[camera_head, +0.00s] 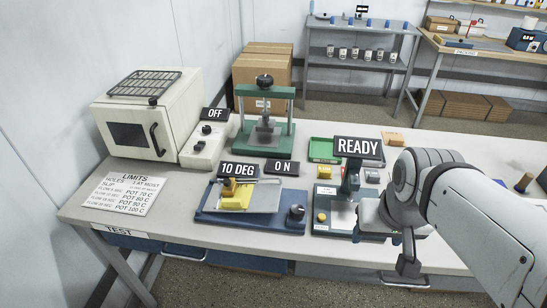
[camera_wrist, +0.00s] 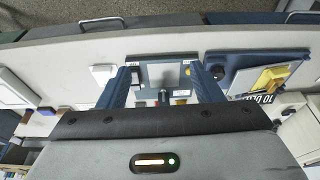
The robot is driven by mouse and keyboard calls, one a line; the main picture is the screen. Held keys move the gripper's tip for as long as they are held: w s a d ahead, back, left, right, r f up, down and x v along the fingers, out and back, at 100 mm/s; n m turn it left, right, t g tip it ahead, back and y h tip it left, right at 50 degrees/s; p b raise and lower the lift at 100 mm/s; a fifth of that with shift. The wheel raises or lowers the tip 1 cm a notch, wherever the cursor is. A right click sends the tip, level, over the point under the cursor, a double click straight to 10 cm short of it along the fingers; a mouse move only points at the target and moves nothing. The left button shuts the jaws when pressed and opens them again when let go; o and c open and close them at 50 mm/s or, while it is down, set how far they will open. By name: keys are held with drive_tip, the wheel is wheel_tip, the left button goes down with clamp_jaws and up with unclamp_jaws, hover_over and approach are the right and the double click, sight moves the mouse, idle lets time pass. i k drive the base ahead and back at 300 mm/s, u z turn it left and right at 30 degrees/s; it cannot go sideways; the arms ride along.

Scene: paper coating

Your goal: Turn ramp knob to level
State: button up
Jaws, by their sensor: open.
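The ramp (camera_head: 250,222) has a blue base, a tilted metal plate and a yellow block (camera_head: 236,196) on it. A "10 DEG" sign (camera_head: 238,170) stands behind it. A dark round knob (camera_head: 296,212) sits at the base's right front corner. In the wrist view the ramp (camera_wrist: 240,82) lies at the right, with the dark knob (camera_wrist: 218,72) close beside my right finger in the picture. My gripper (camera_head: 387,250) is at the table's front edge, right of the ramp and apart from the knob. In the wrist view my gripper (camera_wrist: 162,80) is open and empty, above the "READY" station.
The "READY" station (camera_head: 325,222) stands between the ramp and my gripper. A green press (camera_head: 265,125), a white oven (camera_head: 145,120) and an "OFF" switch box (camera_head: 204,146) stand behind. The front left table (camera_head: 180,230) is clear.

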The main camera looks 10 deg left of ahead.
sight(296, 211)
drive_tip(key=z, duration=0.85)
drive_tip(key=k, duration=1.45)
drive_tip(key=u, duration=0.75)
drive_tip(key=i, duration=1)
drive_tip(key=u, duration=0.05)
